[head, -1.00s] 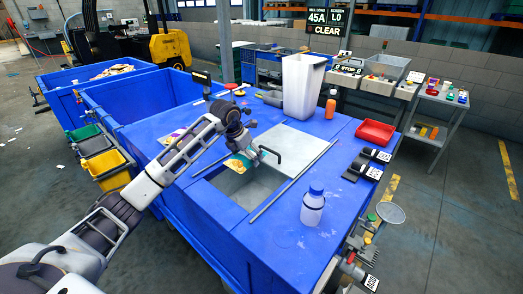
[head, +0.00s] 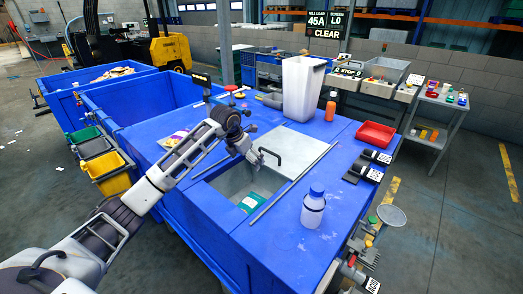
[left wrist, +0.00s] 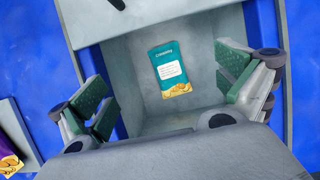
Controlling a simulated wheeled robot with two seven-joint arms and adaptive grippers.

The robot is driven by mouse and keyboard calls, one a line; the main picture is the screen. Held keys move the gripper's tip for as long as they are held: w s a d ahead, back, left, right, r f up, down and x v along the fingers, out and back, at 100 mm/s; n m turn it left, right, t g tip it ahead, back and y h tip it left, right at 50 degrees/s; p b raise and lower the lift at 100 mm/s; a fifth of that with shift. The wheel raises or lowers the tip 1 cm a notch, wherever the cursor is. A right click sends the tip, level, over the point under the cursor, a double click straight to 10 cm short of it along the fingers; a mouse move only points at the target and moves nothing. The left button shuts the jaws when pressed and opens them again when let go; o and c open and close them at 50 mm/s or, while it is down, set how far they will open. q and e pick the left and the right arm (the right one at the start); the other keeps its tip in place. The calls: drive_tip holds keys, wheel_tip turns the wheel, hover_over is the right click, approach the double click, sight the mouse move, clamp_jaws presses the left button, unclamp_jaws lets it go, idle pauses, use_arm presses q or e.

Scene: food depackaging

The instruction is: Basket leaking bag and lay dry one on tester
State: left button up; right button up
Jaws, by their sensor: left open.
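A teal snack bag (head: 249,203) with a white label and yellow chips lies flat on the floor of the grey sunken basin in the blue table. It also shows in the left wrist view (left wrist: 171,72). My left gripper (head: 256,158) hangs above the basin, apart from the bag. In the left wrist view its green-padded fingers (left wrist: 165,97) are wide apart with nothing between them. My right gripper is not in view. I cannot tell which item is the tester or basket.
A grey panel with a black handle (head: 292,150) lies beside the basin, with a thin metal rod (head: 290,183) along it. A white bottle (head: 313,207), a tall white bin (head: 303,88), an orange bottle (head: 331,105) and a red tray (head: 376,134) stand on the table.

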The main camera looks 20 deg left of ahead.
use_arm(q)
drive_tip(key=shift+r, duration=0.1)
drive_tip(key=v, duration=1.1)
drive_tip(key=shift+s+r, duration=0.25)
drive_tip(key=shift+r, duration=0.1)
drive_tip(key=shift+r, duration=0.15)
idle(0.5)
wheel_tip(320, 180, up, 10)
drive_tip(key=p, duration=1)
idle(0.3)
